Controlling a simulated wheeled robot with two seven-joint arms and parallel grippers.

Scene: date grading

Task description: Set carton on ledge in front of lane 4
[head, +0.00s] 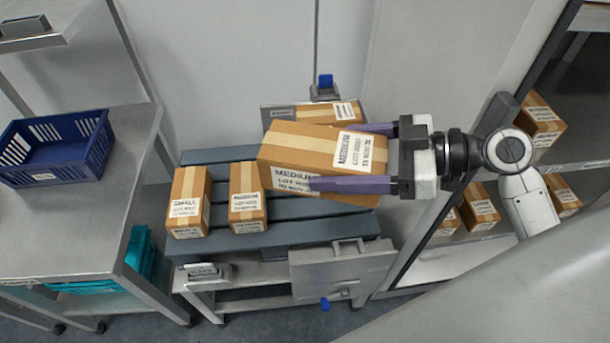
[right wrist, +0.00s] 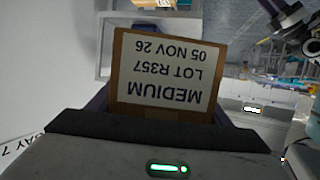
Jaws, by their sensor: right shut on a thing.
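A brown carton (head: 308,141) labelled MEDIUM is held between the two purple fingers of my right gripper (head: 352,158), which comes in from the right. In the right wrist view the carton (right wrist: 163,110) shows a white label reading MEDIUM, LOT R357, 05 NOV 26, upside down. The held carton is tilted a little and appears above the right part of a dark slatted bench (head: 345,229). It partly hides the bench and a carton behind. I cannot make out a lane 4 sign or which part is its ledge. My left gripper is not in view.
A SMALL carton (head: 191,200) and a MEDIUM carton (head: 247,196) stand on the bench's left half. Another carton (head: 322,113) lies behind the held one. Grey hinged plates sit at the bench's front (head: 335,266) and back. A blue crate (head: 50,148) is left; shelved cartons (head: 478,205) are right.

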